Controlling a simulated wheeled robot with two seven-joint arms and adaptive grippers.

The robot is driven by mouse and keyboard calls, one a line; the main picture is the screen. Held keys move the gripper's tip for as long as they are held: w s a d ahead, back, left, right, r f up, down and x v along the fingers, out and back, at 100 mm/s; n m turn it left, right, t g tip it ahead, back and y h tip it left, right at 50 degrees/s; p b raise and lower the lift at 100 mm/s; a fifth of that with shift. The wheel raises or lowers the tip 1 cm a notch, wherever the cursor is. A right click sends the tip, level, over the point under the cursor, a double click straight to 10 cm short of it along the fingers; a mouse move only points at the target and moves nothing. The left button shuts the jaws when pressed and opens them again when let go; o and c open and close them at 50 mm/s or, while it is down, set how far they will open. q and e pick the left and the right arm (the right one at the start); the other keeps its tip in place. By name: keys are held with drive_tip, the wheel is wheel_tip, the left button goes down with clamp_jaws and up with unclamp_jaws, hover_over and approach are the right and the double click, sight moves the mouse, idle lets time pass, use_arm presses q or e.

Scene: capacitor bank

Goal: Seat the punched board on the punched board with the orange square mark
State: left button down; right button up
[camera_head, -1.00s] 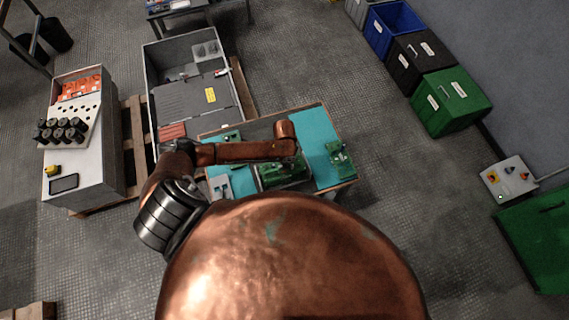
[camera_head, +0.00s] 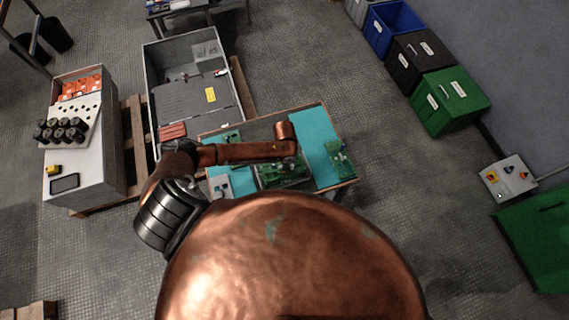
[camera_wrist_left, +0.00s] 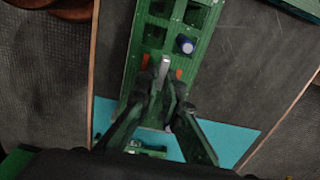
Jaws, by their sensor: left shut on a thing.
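In the left wrist view, a green punched board (camera_wrist_left: 205,35) with square openings runs up from my left gripper (camera_wrist_left: 165,78). My left gripper is shut on the board's near end. Orange patches (camera_wrist_left: 178,74) show on both sides of the fingertips; the fingers hide what lies between them. In the head view, my left gripper (camera_head: 290,163) is over green boards (camera_head: 283,175) in the middle of the table. I cannot clearly separate the held board from the marked board below, nor tell whether they touch. My right gripper is out of view.
The table has teal mats (camera_head: 320,135) on both sides of a dark middle strip. Another green board (camera_head: 340,158) lies on the right mat, and small parts (camera_head: 220,186) lie at the left. A grey bin (camera_head: 150,75) stands behind left.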

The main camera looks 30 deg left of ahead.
use_arm(q)
drive_tip(key=shift+f, duration=0.4)
drive_tip(key=shift+f+b, duration=0.35)
drive_tip(key=shift+f, duration=0.05)
drive_tip(key=shift+f, duration=0.15)
drive_tip(key=shift+f, duration=0.1)
idle(0.8)
drive_tip(key=c, duration=2)
unclamp_jaws()
wheel_tip(320, 180, up, 12)
drive_tip(key=shift+r, duration=0.1)
drive_tip(key=shift+d, duration=0.1)
